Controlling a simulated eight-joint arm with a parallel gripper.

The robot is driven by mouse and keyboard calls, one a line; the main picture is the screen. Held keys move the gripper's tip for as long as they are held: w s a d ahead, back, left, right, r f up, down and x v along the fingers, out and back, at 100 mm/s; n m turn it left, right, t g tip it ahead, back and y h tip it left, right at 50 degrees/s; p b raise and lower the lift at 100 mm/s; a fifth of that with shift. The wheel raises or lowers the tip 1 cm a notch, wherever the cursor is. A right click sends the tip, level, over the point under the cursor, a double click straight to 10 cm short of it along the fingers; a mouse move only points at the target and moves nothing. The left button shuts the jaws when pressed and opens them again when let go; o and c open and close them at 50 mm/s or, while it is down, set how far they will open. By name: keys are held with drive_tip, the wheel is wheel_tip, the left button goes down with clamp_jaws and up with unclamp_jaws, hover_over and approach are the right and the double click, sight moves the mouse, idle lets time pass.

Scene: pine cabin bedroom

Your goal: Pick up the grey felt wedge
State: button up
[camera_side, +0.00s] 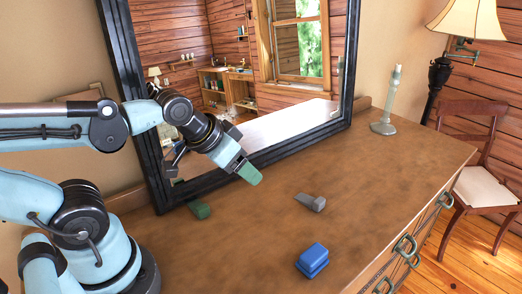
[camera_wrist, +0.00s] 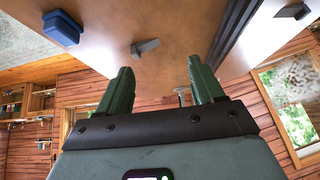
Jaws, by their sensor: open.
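The grey felt wedge (camera_side: 311,202) lies on the dresser top, right of and below my gripper (camera_side: 248,171) in the side view. In the wrist view the wedge (camera_wrist: 146,47) shows beyond the fingertips, between their lines. My gripper (camera_wrist: 160,68) is open there, with two green fingers apart and nothing between them. In the side view it hangs above the dresser in front of the mirror, apart from the wedge, and only one fingertip shows clearly.
A blue block (camera_side: 312,260) sits near the dresser's front edge. A green block (camera_side: 199,210) lies by the framed mirror (camera_side: 160,150). A candlestick (camera_side: 386,115) stands at the back right. The dresser top (camera_side: 385,185) right of the wedge is clear.

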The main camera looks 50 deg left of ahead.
drive_tip(key=shift+c, duration=0.8)
drive_tip(key=w+d+r+g, duration=0.3)
drive_tip(key=w+r, duration=0.1)
drive_tip(key=w, duration=0.4)
drive_tip(key=n+g, duration=0.1)
drive_tip(key=g, duration=0.3)
approach(319, 199)
wheel_tip(319, 199, down, 9)
drive_tip(key=shift+r, duration=0.1)
drive_tip(key=shift+c, duration=0.5)
clamp_jaws()
